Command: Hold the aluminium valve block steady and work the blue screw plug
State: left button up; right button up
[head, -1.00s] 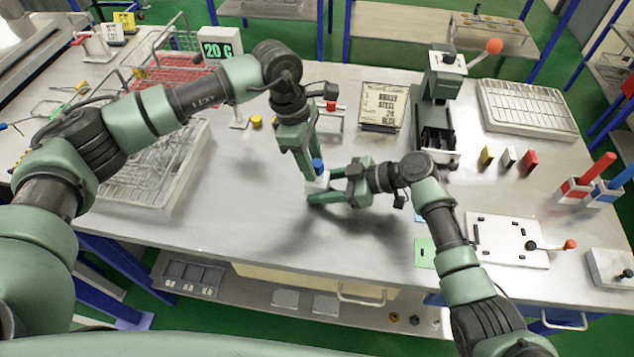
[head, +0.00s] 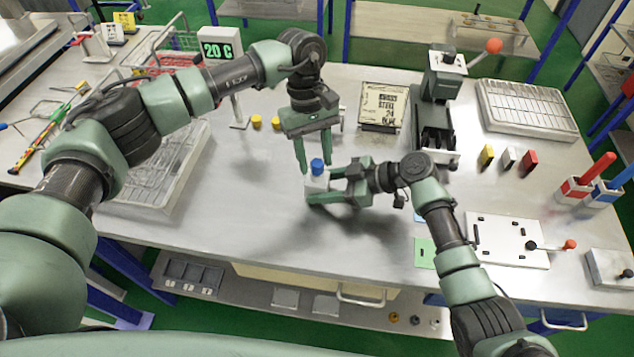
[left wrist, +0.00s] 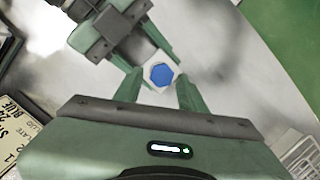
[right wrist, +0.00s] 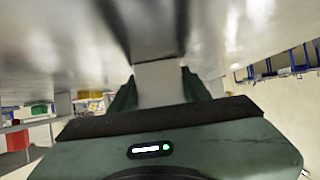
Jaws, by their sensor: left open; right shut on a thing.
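The blue screw plug (head: 317,165) sits on top of the small pale aluminium valve block (head: 316,183). My right gripper (head: 318,188) is shut on the block, holding it from the right side. In the right wrist view the block (right wrist: 158,82) fills the space between the fingers. My left gripper (head: 316,170) points down from above with its fingers apart. In the left wrist view the plug (left wrist: 161,75) shows as a blue hexagon between the spread fingertips, with a gap on each side. Whether the fingertips reach down to the plug's height is hard to tell.
A sign board (head: 380,105) and a dark press with an orange-knobbed lever (head: 437,110) stand behind to the right. A wire tray (head: 150,180) lies to the left. A white plate (head: 508,241) lies at right. The bench in front of the block is clear.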

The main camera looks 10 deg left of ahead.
pick_arm(q)
jog(key=shift+m, duration=1)
jog(key=m, duration=0.1)
jog(key=m+y, duration=0.1)
jog(key=m, duration=0.1)
jog(key=shift+w+d, duration=0.1)
jog(key=shift+d, duration=0.15)
jog(key=m, duration=0.2)
jog(key=shift+d+m+y, duration=0.1)
jog(key=shift+m+y, duration=0.2)
jog(key=shift+y, duration=0.1)
grip_shut()
jog(key=n, duration=0.2)
jog(key=n+h, duration=0.1)
jog(key=n, duration=0.3)
jog(key=shift+a+h, duration=0.3)
jog(key=shift+a, duration=0.1)
jog(key=shift+n, duration=1)
